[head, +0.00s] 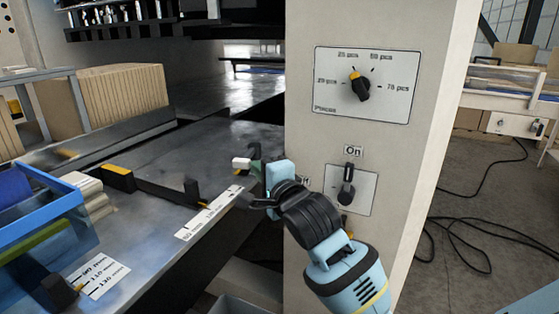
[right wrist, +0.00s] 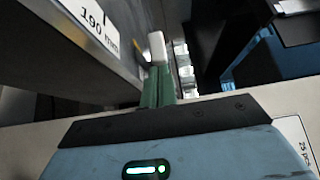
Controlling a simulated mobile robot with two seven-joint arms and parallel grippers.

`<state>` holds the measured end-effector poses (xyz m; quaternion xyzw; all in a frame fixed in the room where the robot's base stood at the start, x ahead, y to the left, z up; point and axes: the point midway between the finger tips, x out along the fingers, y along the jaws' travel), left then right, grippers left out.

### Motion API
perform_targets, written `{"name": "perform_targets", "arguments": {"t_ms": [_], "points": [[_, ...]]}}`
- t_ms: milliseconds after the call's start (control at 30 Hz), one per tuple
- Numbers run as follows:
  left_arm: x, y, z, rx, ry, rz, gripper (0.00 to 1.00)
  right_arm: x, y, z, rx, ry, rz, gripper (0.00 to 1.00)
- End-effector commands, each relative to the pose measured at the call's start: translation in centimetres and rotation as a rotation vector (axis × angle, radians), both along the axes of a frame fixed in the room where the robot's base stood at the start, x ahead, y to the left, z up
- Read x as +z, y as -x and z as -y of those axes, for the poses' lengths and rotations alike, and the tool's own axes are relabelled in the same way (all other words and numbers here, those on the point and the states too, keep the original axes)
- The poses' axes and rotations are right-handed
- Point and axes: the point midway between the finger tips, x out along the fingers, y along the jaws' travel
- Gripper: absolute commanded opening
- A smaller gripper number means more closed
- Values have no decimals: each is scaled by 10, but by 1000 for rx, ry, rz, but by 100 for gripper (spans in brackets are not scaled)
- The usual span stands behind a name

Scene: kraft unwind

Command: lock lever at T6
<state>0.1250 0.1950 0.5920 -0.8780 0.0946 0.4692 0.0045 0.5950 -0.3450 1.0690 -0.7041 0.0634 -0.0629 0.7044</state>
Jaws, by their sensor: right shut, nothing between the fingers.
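My right gripper (head: 245,162) reaches left from the grey column, over the right edge of the metal table. Its green fingers (right wrist: 158,88) are together in the right wrist view, with a white block (right wrist: 157,48) at their far end. I cannot tell whether this block is a fingertip or a separate part. No T6 mark is readable, so I cannot tell if this is the named lever. My left gripper is not in view.
The grey column (head: 305,140) with a pieces dial (head: 360,86) and an On switch (head: 346,188) stands close to my right arm. A black bar with a yellow-topped block (head: 118,178) crosses the table. A blue tray (head: 70,240) is at the left. Cables lie on the right floor.

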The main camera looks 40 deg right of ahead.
Motion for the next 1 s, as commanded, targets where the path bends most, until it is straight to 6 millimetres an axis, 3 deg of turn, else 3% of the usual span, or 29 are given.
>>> {"name": "perform_targets", "arguments": {"t_ms": [200, 1000], "points": [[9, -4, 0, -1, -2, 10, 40, 2, -3, -5, -79, -5, 1, 0], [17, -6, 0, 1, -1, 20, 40, 0, -9, -13, -72, -1, 1, 0]]}}
